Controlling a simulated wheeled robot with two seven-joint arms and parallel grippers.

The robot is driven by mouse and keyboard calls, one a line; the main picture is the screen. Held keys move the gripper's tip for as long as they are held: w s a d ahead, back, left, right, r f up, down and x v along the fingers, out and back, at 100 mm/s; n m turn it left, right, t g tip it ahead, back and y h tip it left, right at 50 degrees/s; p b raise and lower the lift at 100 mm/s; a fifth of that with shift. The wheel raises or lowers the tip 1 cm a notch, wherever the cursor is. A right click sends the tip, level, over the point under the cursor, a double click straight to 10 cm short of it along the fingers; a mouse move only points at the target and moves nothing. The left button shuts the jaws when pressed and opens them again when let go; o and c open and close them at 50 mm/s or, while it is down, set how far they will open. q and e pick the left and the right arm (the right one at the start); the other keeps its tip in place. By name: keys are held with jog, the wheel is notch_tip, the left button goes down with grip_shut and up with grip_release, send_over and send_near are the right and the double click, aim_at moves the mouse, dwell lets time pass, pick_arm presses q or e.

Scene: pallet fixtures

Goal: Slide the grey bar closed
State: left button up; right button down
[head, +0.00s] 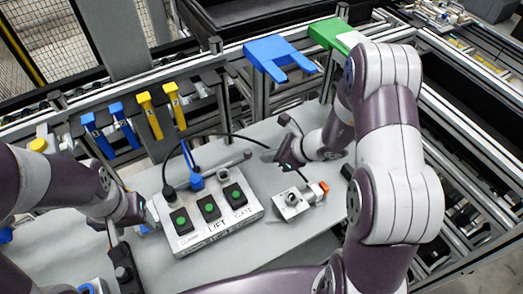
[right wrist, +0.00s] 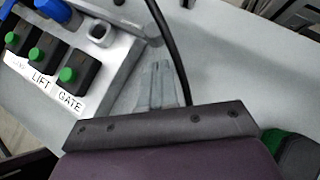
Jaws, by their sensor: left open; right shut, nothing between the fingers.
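A grey bar (head: 232,160) lies along the back of the control box on the grey table in the head view. Part of it shows at the top of the right wrist view (right wrist: 128,14). My right gripper (head: 270,158) is near the bar's right end, with nothing visible between its fingers. Its fingers show shut together in the right wrist view (right wrist: 157,84), beside the box's corner; I cannot tell whether they touch anything. My left gripper (head: 147,222) is open at the box's left side, its fingertips partly hidden.
The control box (head: 214,236) has several green buttons, labels including LIFT and GATE, and a blue connector (head: 197,182). A black cable (head: 235,135) arches past my right gripper. A metal block (head: 291,203) with a red-tipped part stands right of the box. Yellow and blue fixtures line the back.

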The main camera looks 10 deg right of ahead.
jog(key=shift+w+a+r, duration=0.1)
jog(key=shift+w+a, duration=0.7)
jog(key=shift+a, duration=0.25)
jog(key=shift+a, duration=0.2)
jog(key=shift+s+a+f+b, duration=0.1)
jog(key=shift+s+a+b, duration=0.1)
jog(key=shift+a+b, duration=0.25)
jog(key=shift+s+a+f+b, duration=0.1)
jog(key=shift+s+a+b, duration=0.05)
jog(key=shift+a+b, duration=0.25)
jog(key=shift+a+r, duration=0.1)
jog(key=shift+r, duration=0.1)
